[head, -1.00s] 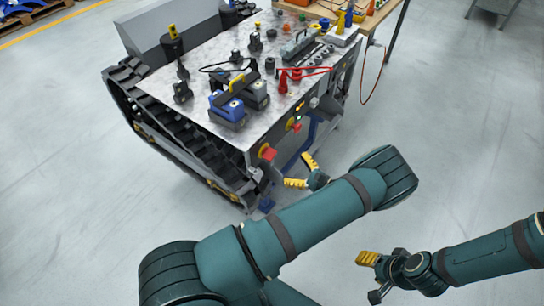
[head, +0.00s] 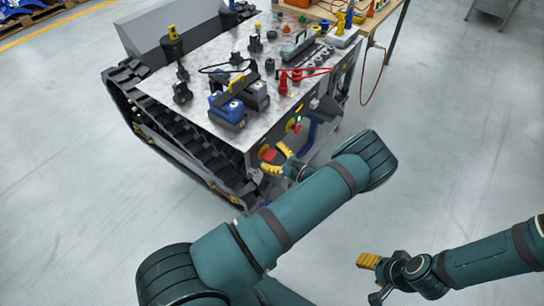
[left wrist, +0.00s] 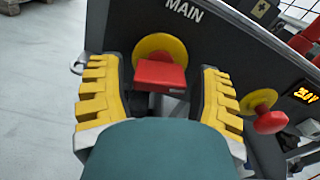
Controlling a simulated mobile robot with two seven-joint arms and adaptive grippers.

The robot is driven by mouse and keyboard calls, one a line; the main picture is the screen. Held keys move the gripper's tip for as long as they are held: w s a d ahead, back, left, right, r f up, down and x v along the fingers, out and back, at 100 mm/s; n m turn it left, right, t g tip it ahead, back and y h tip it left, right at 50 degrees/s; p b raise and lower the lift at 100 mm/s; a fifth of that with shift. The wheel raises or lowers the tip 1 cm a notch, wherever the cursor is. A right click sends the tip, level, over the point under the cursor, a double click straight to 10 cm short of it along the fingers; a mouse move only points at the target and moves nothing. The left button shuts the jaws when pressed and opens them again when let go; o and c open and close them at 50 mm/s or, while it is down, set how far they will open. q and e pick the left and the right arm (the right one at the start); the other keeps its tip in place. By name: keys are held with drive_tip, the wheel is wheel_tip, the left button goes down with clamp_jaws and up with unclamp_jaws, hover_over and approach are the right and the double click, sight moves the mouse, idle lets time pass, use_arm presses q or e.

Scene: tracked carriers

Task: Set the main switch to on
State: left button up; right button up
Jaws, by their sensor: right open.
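The main switch (left wrist: 160,72) is a red handle on a yellow round plate, under the word MAIN on the carrier's dark end panel. It also shows in the head view (head: 268,154). In the left wrist view the red handle lies crosswise, roughly level in the picture. My left gripper (left wrist: 160,100) is open, with one yellow finger on each side of the switch; I cannot tell whether either finger touches it. In the head view my left gripper (head: 278,159) is at the panel. My right gripper (head: 369,276) is open and empty above the floor, well away from the carrier.
A second red knob on a yellow plate (left wrist: 268,112) sits right of the switch, near an orange lit display (left wrist: 306,93). The tracked carrier (head: 185,120) bears blue and black batteries (head: 228,112), red leads and fittings on top.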

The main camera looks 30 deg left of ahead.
use_arm(q)
drive_tip(key=c, duration=0.7)
drive_tip(key=shift+m, duration=1.5)
drive_tip(key=o, duration=1.2)
drive_tip(key=shift+d, duration=0.15)
drive_tip(key=d, duration=1.1)
drive_tip(key=shift+s+d, duration=0.35)
drive_tip(key=shift+s, duration=0.1)
